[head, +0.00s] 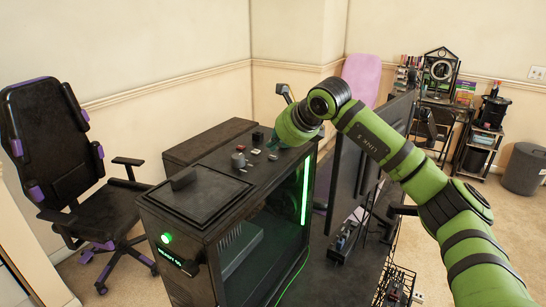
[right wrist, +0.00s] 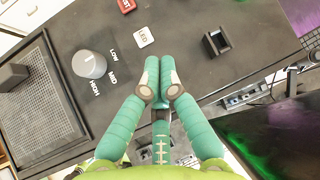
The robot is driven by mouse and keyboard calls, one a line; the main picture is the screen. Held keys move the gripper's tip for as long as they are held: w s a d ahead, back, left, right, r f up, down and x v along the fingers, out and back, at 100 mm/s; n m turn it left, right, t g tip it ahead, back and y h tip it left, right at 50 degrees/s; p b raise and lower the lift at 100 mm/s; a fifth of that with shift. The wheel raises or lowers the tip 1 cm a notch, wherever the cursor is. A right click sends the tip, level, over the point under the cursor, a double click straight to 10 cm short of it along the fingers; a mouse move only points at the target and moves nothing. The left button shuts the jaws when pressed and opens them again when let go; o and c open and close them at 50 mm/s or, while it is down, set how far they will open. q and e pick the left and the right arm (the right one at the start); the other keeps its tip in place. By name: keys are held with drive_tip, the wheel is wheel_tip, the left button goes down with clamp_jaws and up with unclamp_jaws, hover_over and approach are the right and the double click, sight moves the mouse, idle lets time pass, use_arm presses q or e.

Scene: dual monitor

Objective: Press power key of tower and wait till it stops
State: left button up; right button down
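The black computer tower (head: 185,205) stands at the centre left in the head view. A round green light (head: 166,238) glows on its front, above a small lit text display. In the right wrist view its top panel (right wrist: 190,70) carries a grey knob (right wrist: 89,64) marked LOW, MED and HIGH, a white LED key (right wrist: 144,36), a red RST key (right wrist: 126,5) and a black square piece (right wrist: 215,43). I cannot tell which is the power key. My right gripper (right wrist: 160,87) is shut and empty, its fingertips together over the panel. My left gripper is not in view.
A monitor (head: 350,170) stands right of the tower on the dark desk. A wire basket (head: 395,285) is at the lower right. A black and purple chair (head: 60,165) is at the left. Cables and ports (right wrist: 265,95) show beside the panel.

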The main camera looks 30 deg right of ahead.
sight(275, 157)
idle(0.8)
drive_tip(key=shift+f+b, duration=0.4)
drive_tip(key=shift+f, duration=0.05)
drive_tip(key=shift+f+b, duration=0.3)
drive_tip(key=shift+f, duration=0.05)
idle(0.7)
drive_tip(key=shift+r+p, duration=0.55)
drive_tip(key=shift+r, duration=0.25)
drive_tip(key=shift+r+p, duration=1.95)
drive_tip(key=shift+r, duration=0.6)
drive_tip(key=shift+f, duration=0.1)
